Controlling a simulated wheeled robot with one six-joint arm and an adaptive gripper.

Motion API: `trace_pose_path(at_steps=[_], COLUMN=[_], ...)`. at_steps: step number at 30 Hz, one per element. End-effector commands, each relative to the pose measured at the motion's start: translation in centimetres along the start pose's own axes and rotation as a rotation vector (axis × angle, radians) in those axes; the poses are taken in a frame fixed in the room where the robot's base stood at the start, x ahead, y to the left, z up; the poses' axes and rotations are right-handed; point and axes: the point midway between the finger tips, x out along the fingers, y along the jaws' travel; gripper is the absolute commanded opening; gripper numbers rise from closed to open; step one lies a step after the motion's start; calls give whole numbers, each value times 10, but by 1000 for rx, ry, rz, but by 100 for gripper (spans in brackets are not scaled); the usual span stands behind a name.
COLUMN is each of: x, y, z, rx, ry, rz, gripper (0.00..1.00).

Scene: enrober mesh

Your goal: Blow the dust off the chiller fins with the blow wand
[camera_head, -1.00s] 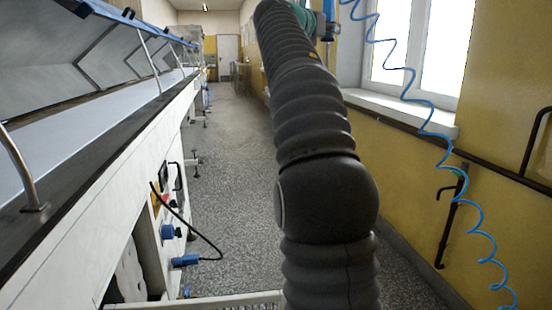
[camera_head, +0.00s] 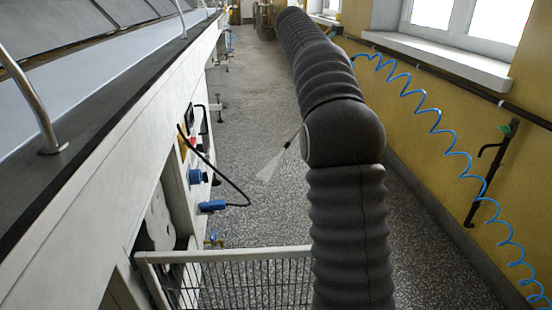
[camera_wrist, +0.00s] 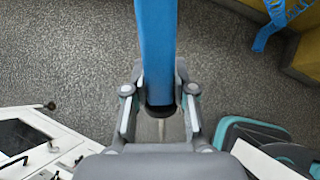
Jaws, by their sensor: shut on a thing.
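My gripper (camera_wrist: 160,98) is shut on the blue blow wand (camera_wrist: 155,45), which stands between its two fingers in the wrist view. In the head view my dark sleeved arm hides the gripper and most of the wand. The wand's thin dark nozzle (camera_head: 291,140) shows left of the arm. A pale translucent cone spreads from its tip down and left over the floor, apart from the machine. A blue coiled hose (camera_head: 437,127) runs along the right. I cannot make out chiller fins or dust; pale rounded shapes (camera_head: 160,222) show in the machine's side opening.
The long white machine (camera_head: 95,200) fills the left side, with a black cable and blue plug (camera_head: 212,206). A white-framed wire grille (camera_head: 245,255) juts from it across the lower middle. The yellow wall (camera_head: 400,75) bounds the right. Speckled floor lies open between.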

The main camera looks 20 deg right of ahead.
Motion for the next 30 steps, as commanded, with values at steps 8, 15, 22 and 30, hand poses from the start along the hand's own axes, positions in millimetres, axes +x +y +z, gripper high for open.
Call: trace_pose_path(at_steps=[8, 15, 22, 30], x=[33, 38, 35, 26], y=[14, 9, 5, 11], z=[-139, -247, -296, -313], rx=[173, 340, 421, 431], ry=[402, 649, 742, 754], rz=[-116, -163, -171, -170], gripper=[0, 0, 0, 0])
